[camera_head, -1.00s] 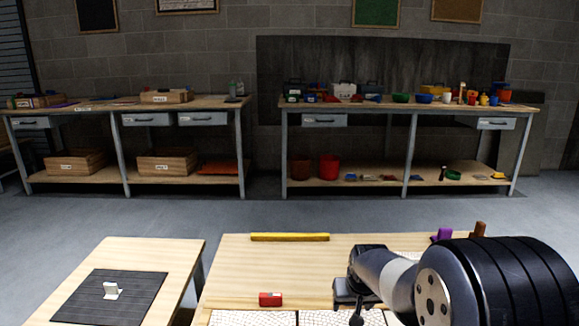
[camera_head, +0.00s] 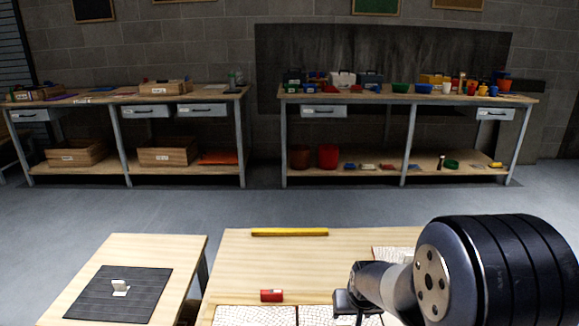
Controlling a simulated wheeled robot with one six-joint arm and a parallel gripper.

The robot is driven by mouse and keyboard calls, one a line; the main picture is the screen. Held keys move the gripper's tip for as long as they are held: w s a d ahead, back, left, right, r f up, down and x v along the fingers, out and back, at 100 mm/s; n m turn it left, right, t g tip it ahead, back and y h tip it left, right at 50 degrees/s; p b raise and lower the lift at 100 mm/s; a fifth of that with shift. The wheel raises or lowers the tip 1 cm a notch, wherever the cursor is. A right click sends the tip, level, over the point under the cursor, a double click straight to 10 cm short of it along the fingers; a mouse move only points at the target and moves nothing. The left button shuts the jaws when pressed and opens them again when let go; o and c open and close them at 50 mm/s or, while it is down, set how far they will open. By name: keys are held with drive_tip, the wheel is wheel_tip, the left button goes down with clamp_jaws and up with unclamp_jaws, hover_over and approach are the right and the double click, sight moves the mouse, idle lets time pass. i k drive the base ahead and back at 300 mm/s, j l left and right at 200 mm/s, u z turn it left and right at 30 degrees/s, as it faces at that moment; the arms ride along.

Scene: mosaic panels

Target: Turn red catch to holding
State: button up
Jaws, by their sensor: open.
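The red catch (camera_head: 271,295) is a small red block with a light mark. It sits on the wooden worktable (camera_head: 235,265), just behind the pale mosaic panels (camera_head: 255,316). I cannot tell which way it is turned. My gripper (camera_head: 347,303) is at the lower middle of the picture, to the right of the red catch and apart from it. It is open, with nothing visible in it. Its fingertips are not clearly seen, and my arm hides the right part of the worktable.
A yellow bar (camera_head: 290,232) lies along the worktable's far edge. A side table (camera_head: 190,250) at left bears a black mat (camera_head: 90,300) with a small white piece (camera_head: 120,288). Cluttered benches (camera_head: 410,99) stand along the back wall. Open floor lies between.

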sight(267, 295)
drive_tip(key=i+j+z, duration=0.1)
drive_tip(key=j, duration=0.35)
drive_tip(key=i+j+z, duration=0.15)
drive_tip(key=j, duration=0.35)
drive_tip(key=j+z, duration=0.1)
drive_tip(key=j, duration=0.35)
